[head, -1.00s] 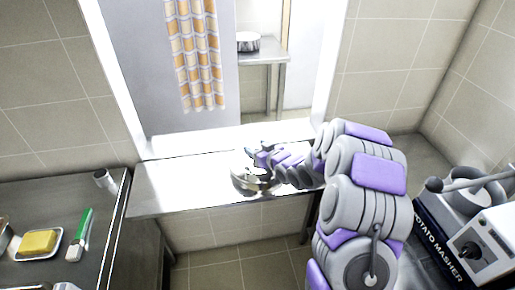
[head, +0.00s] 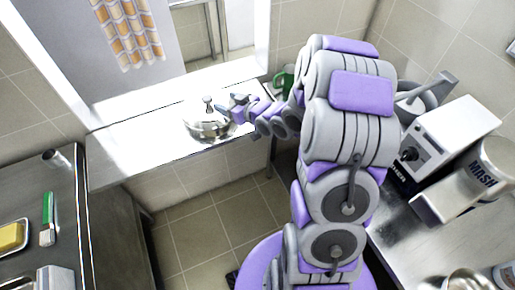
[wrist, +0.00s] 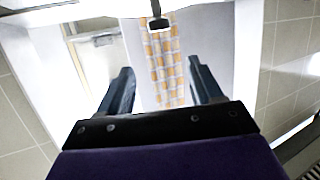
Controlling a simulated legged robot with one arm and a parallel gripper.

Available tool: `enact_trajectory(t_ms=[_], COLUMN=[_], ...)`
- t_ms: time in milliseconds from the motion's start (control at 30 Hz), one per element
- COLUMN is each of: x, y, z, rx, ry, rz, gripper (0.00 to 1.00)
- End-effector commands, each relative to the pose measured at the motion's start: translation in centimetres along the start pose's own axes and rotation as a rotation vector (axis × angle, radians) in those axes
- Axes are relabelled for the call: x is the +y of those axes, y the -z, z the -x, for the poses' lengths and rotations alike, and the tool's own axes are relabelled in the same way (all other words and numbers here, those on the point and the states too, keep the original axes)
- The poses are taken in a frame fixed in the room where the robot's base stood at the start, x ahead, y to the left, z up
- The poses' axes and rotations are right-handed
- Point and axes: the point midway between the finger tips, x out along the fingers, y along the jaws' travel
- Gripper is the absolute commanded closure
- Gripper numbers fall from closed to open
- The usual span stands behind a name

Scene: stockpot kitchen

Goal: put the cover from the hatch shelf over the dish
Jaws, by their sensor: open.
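The silver domed cover (head: 207,125) with a knob on top stands on the bright hatch shelf (head: 125,150) in the head view. My gripper (head: 228,107) is just right of the knob, at about its height in the picture. I cannot tell whether it touches the cover. In the wrist view my gripper (wrist: 163,88) has its two fingers wide apart with nothing between them. A small dish (head: 20,248) with a yellow block on it lies on the left counter, cut by the picture edge; I cannot tell if it is the task's dish.
A green-handled brush (head: 48,218) and a metal cup (head: 55,159) are on the left counter. A green mug (head: 284,82) is behind my arm. A white machine (head: 445,135) stands on the right counter. A checked curtain (head: 128,32) hangs beyond the hatch.

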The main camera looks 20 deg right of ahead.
Motion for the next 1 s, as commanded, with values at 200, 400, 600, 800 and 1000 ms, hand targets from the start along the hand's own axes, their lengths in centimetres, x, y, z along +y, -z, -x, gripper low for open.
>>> enact_trajectory(t_ms=[200,400,600,800,1000], x=[0.5,0.8,-0.9,-5.9,-13.1], y=[-0.1,-0.4,-0.6,-0.9,-1.3], z=[1.3,6.2,13.6,22.2,30.9], rx=[-0.163,-0.460,-0.732,-0.982,-1.211], ry=[-0.069,-0.206,-0.318,-0.363,-0.324], rz=[0.050,0.072,0.007,-0.117,-0.257], gripper=[0.35,0.35,0.35,0.35,0.35])
